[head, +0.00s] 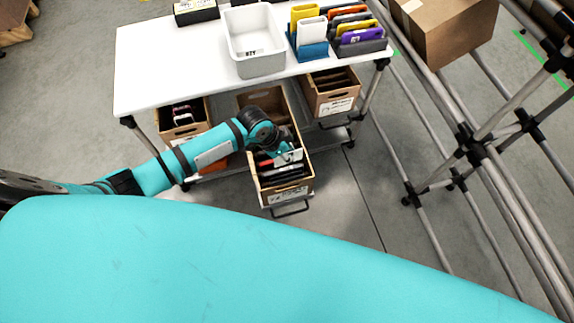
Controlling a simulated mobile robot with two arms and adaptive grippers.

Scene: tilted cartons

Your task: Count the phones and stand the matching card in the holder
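A middle carton (264,204) is pulled out from under the white table and holds several dark, thin, upright things that look like phones (285,174). My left gripper (289,155) is low over or inside this carton, among its contents. Its fingers are too small and covered to tell open from shut. A pale flat piece shows beside the fingers. Colored cards (360,36) in yellow, white, orange and purple stand in blue and grey racks (313,50) at the table's right end. A black block with a yellow-white top (194,8) sits at the back left. My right gripper is out of view.
A white bin (262,66) stands on the white table (150,60). Two more cartons, left (184,131) and right (330,104), sit on the shelf below. A pipe rack with a cardboard box (445,32) stands at right. The table's left part is clear.

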